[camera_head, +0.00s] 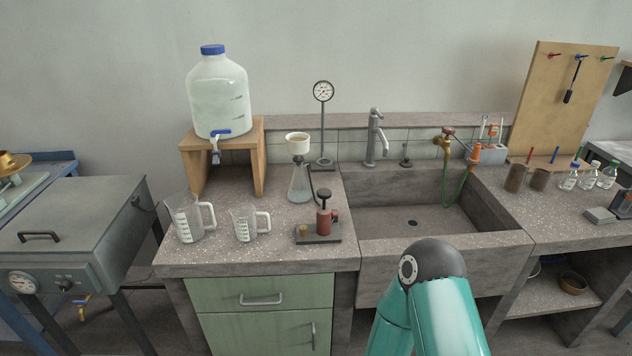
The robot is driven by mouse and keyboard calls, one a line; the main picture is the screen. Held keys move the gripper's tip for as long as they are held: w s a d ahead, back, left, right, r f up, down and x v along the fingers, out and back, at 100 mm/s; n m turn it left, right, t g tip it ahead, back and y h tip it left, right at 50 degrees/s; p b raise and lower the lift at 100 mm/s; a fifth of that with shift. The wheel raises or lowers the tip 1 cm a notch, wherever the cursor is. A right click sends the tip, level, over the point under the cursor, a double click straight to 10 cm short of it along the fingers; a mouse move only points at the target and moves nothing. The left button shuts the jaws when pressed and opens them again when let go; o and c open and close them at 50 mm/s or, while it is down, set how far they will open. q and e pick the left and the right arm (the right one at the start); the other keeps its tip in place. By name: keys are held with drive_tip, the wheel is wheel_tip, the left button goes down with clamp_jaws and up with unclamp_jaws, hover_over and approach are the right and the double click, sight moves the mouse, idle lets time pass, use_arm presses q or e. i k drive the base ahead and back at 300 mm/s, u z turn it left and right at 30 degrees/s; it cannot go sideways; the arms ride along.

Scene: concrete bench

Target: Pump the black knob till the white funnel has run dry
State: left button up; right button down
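The black knob (324,194) tops a short rod on the red hand pump (323,222). The pump stands on a dark base plate (318,238) near the front edge of the bench, left of the sink. The white funnel (298,148) sits upright on the neck of a clear conical flask (299,189) behind the pump. A beige surface shows inside the funnel's rim; I cannot tell whether liquid stands there. The flask looks greyish low down. A dark hose runs between flask and pump. Neither gripper is in view; only a teal arm link of mine shows at the bottom.
Two clear measuring jugs (189,219) (247,225) stand left of the pump. A dial gauge on a stand (323,92) is behind it. A large water bottle (218,95) stands on a wooden stand (255,165). The stone sink (400,216) is right.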

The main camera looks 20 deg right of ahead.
sight(323, 192)
drive_tip(key=i, duration=0.9)
drive_tip(key=z, duration=0.05)
